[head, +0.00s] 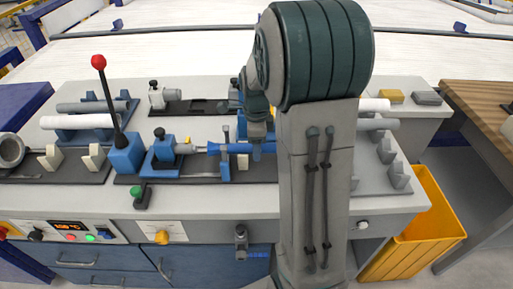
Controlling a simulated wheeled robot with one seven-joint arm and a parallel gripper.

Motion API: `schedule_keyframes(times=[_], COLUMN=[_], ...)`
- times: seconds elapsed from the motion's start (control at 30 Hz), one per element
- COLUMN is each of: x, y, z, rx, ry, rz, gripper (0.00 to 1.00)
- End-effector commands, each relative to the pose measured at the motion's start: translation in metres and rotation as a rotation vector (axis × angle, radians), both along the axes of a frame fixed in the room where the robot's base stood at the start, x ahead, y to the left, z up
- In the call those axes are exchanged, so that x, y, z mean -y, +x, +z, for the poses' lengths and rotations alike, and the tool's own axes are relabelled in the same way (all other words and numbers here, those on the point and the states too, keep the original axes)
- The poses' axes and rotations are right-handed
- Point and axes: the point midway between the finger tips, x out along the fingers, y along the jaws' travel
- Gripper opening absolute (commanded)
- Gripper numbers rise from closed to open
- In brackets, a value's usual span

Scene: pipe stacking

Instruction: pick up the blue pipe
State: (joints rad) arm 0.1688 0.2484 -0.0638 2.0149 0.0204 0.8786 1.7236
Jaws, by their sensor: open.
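The blue pipe (232,149) lies level along the bench fixture in the head view. Its left end has a wider blue collar beside a grey fitting, and its right end runs behind my arm. My gripper (257,148) points down at the right part of the pipe, close over it. My gripper is open. Its fingertips are small and partly hidden, so I cannot tell whether they touch or straddle the pipe.
A blue block with a red-knobbed lever (124,150) stands left of the pipe. Grey and white pipes (85,121) rest on a rack at the left, and others (375,124) lie right of my arm. A yellow bin (418,225) stands at the lower right.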

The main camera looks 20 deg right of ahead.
Motion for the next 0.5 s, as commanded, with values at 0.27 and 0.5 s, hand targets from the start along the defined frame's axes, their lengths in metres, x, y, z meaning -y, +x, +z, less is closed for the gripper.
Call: schedule_keyframes(times=[0.27,0.5], x=[0.0000,0.0000], y=[0.0000,0.0001], z=[0.0005,0.0011], rx=[0.000,0.000], ry=[0.000,0.000], rz=[0.000,0.000], gripper=[0.04,0.04])
